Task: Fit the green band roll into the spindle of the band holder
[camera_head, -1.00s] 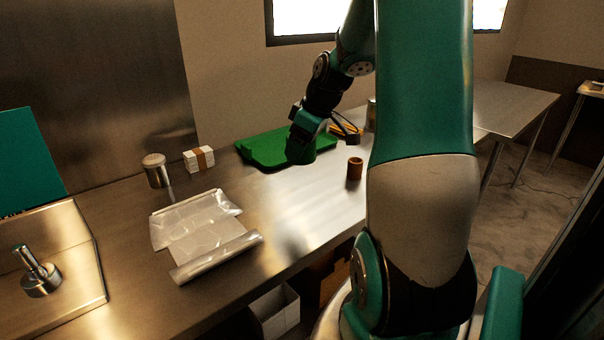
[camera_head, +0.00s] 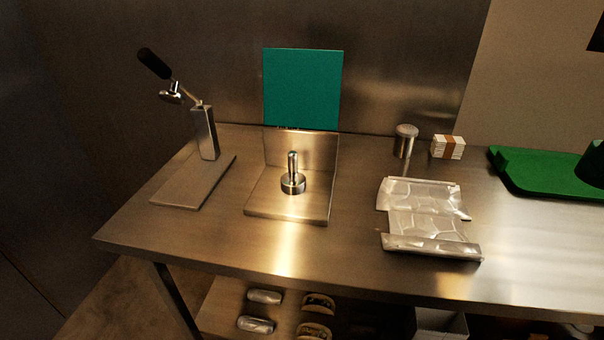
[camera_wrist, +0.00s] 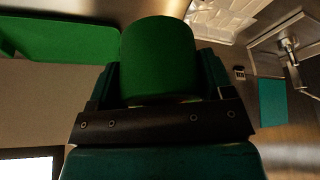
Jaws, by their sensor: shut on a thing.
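The green band roll (camera_wrist: 158,58) is a plain green cylinder in the wrist view. My gripper (camera_wrist: 160,75) is shut on it, with a finger at each side. The roll's far end is hidden. The band holder (camera_head: 262,207) is a metal base with a back plate, in the middle of the head view. Its spindle (camera_head: 292,163) is a bare upright metal post on a round foot. The holder also shows at the upper right of the wrist view (camera_wrist: 300,68), apart from the roll. A dark green rounded thing (camera_head: 592,168) is cut by the head view's right edge; it may be the roll.
A lever press (camera_head: 205,132) stands left of the holder, and a teal panel (camera_head: 303,88) rises behind it. Right of it are clear wrap (camera_head: 428,222), a metal canister (camera_head: 405,140), a banded stack (camera_head: 448,147) and a green tray (camera_head: 535,172). The counter before the holder is clear.

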